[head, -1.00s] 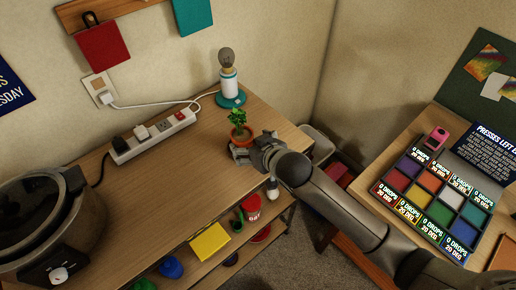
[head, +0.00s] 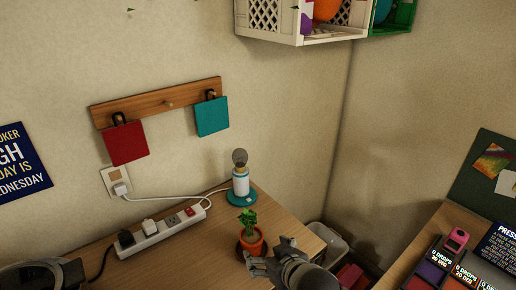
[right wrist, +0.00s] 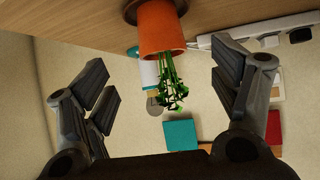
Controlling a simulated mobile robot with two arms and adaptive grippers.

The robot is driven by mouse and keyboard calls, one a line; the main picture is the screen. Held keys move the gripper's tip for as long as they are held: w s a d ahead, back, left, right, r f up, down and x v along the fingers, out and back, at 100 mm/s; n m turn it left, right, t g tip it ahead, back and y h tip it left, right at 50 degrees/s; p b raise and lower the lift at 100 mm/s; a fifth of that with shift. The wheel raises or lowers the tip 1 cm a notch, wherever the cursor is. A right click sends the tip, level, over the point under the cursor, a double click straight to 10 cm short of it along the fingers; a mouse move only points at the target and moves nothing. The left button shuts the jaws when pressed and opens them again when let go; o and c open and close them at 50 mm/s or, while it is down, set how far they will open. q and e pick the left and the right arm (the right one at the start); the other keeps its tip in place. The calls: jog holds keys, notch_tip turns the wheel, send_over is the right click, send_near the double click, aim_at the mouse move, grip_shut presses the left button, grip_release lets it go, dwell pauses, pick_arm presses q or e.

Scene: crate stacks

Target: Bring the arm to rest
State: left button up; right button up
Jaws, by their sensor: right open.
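My right gripper (head: 270,262) is at the bottom of the head view, on the wooden desk's near right part, beside a small potted plant. In the right wrist view its fingers (right wrist: 165,95) are spread wide apart with nothing held between them. The orange pot (right wrist: 160,27) with green leaves appears upside down there, ahead of the fingers. In the head view the plant's pot (head: 254,243) stands upright on the desk by the fingertips; I cannot tell if they touch. My left gripper is not in view.
A lamp with a teal base (head: 242,198) stands behind the plant. A white power strip (head: 160,229) lies to the left. Red (head: 125,143) and teal (head: 211,117) squares hang on a wall rack. A white crate (head: 270,20) is high up. A second desk (head: 428,232) is at right.

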jog(key=s+d+f+m+g+h, duration=0.1)
jog(key=s+d+f+g, duration=0.15)
jog(key=s+d, duration=0.45)
jog(key=s+d+f+m+g+h, duration=0.1)
jog(key=s+d+f+g+h, duration=0.2)
jog(key=s, duration=0.7)
jog(key=s+d+f+m+g, duration=0.1)
jog(key=s+d+f, duration=0.2)
jog(key=s+d, duration=0.45)
jog(key=s+a+f+g+b, duration=0.1)
jog(key=s+f+g+b, duration=0.2)
jog(key=f, duration=2.7)
pick_arm(q)
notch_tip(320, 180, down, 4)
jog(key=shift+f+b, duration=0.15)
jog(key=shift+b, duration=0.55)
pick_arm(e)
jog(key=s+d+f, duration=0.3)
jog(key=s+f, duration=1.3)
jog(key=f, duration=0.1)
jog(key=shift+s+n+h, duration=0.3)
jog(key=shift+s, duration=0.1)
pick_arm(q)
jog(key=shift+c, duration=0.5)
pick_arm(e)
jog(key=shift+f, duration=0.1)
jog(key=shift+c, duration=0.5)
